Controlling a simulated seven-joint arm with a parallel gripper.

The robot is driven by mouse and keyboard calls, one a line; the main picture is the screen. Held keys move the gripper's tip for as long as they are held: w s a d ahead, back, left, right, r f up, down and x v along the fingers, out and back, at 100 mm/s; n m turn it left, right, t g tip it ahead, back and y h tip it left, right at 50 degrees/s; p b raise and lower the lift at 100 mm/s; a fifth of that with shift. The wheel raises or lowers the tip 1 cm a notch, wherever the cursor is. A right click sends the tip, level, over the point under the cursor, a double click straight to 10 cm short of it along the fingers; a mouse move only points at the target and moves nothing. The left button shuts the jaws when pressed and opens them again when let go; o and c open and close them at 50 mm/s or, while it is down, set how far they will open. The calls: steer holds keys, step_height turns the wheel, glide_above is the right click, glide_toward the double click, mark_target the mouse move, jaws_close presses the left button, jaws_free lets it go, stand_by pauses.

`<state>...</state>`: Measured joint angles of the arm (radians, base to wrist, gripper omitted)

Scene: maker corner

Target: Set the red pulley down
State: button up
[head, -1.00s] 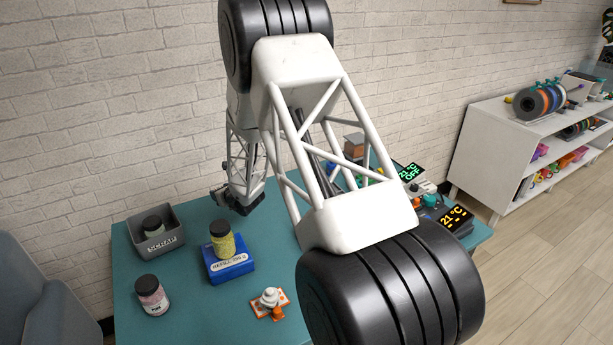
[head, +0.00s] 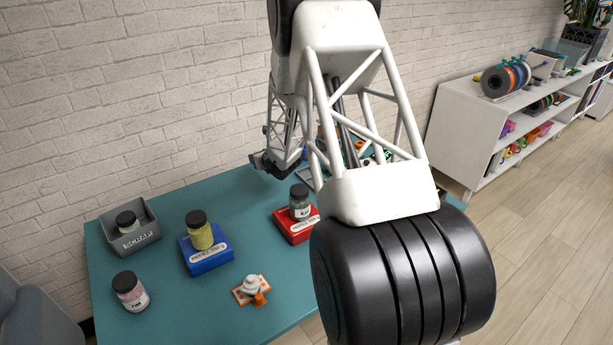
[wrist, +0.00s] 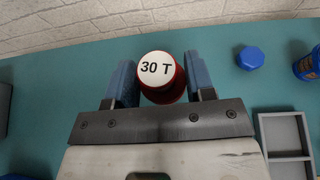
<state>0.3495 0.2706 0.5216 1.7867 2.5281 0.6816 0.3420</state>
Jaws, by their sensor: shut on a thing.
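The red pulley (wrist: 160,92) is between the fingers of my gripper (wrist: 161,78) in the wrist view. Its round white top reads "30 T", and red shows around and below it. My gripper is shut on the pulley, one blue-grey finger on each side. In the head view my gripper (head: 272,166) is small, over the far edge of the teal table (head: 190,325). I cannot make out the pulley there. Whether its underside touches the table cannot be told.
A blue knob-like piece (wrist: 250,57), a blue jar (wrist: 308,66) and a grey compartment tray (wrist: 261,130) lie right of the pulley. In the head view, a scrap bin (head: 148,240), a blue box (head: 210,262) and a red box (head: 297,233) carry jars. Teal table is bare around the pulley.

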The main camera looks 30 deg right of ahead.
steer(key=s+d+r+m+h, duration=0.1)
steer(key=s+d, duration=0.2)
steer(key=d, duration=0.5)
steer(key=s+d+r+m+h, duration=0.1)
steer(key=s+d, duration=0.3)
steer(key=d, duration=0.4)
steer(key=shift+d+r, duration=0.4)
steer(key=shift+r, duration=0.1)
steer(key=shift+w+f, duration=0.1)
steer(key=shift+f, duration=3.05)
steer(key=shift+f, duration=1.9)
steer(key=shift+f, duration=0.6)
steer(key=o, duration=0.8)
steer(key=shift+f, duration=0.15)
steer(key=shift+a, duration=0.1)
